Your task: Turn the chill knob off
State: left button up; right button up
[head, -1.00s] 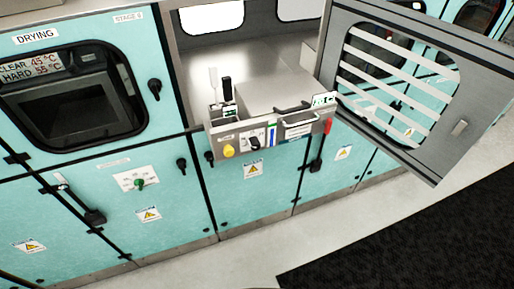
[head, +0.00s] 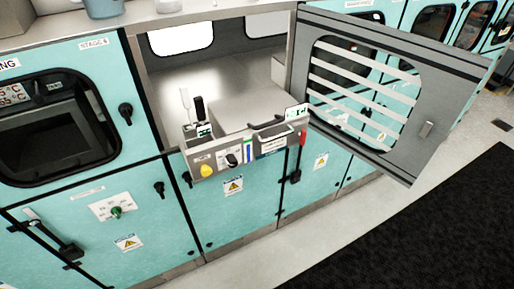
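A grey control panel (head: 262,147) sticks out from the open bay of a teal cabinet. It carries a yellow knob (head: 207,170) at its lower left, a black knob (head: 232,159) on a white plate, and a bar handle. A red item (head: 302,137) is at its right end. A green knob (head: 116,212) sits on a white plate on the cabinet door to the left. The labels are too small to read, so I cannot tell which knob is the chill knob or its setting. Neither of my grippers is in view.
A grey slatted door (head: 452,77) stands open to the right of the bay. Black latches and handles (head: 126,113) project from the cabinet fronts. Pale floor (head: 262,254) runs along the cabinets, with a dark mat (head: 430,235) at lower right. A blue-grey container (head: 103,8) stands on top.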

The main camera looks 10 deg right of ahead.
aim_at(230, 160)
jog(key=u, duration=0.4)
jog(key=k, duration=1.05)
jog(key=u, duration=0.7)
jog(key=i, duration=0.3)
jog(key=z, duration=0.15)
